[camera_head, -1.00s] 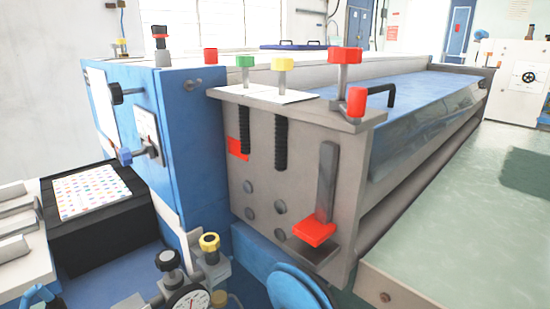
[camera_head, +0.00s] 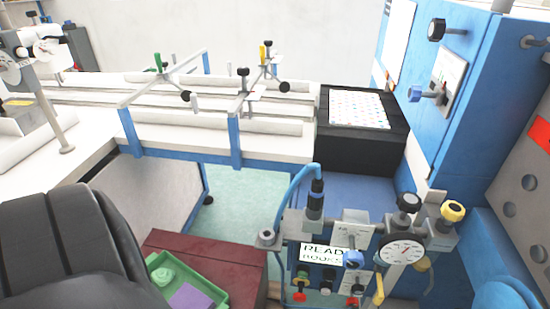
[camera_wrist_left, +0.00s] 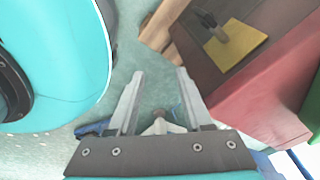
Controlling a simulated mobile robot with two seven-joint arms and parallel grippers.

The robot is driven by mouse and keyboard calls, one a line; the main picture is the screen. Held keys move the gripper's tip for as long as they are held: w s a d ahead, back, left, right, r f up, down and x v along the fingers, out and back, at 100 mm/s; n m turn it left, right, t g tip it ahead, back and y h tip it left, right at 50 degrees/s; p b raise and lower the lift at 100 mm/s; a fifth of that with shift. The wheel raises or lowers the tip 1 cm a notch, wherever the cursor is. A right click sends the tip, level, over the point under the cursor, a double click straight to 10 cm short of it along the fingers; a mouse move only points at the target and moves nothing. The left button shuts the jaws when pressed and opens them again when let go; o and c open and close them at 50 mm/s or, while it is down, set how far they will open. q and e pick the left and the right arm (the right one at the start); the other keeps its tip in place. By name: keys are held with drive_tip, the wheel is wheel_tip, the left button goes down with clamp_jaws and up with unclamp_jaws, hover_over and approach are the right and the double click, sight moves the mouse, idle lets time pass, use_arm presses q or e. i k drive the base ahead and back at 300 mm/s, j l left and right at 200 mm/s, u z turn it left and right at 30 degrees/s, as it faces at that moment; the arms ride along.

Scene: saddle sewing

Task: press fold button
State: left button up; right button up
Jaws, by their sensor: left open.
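No button labelled fold can be read. In the head view a small control box with a display (camera_head: 322,252) has a green button (camera_head: 303,271), a black knob (camera_head: 328,273) and a blue knob (camera_head: 353,259). Red tips (camera_head: 299,296) show below its front. A round gauge (camera_head: 401,250) is on its right, with a black knob (camera_head: 408,202) and a yellow knob (camera_head: 453,211) above. My left gripper (camera_wrist_left: 160,75) is open and empty in the left wrist view, above the pale green floor. Neither gripper is in the head view.
A dark red box (camera_head: 215,258) with a green tray (camera_head: 217,288) stands left of the controls. A black padded shape (camera_head: 70,250) fills the lower left. A blue machine cabinet (camera_head: 478,110) stands right. A black box with a dotted sheet (camera_head: 360,108) is behind. Green floor (camera_head: 245,195) is clear.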

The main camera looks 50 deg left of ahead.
sight(301, 275)
drive_tip(key=u, duration=1.25)
drive_tip(key=i+l, duration=0.05)
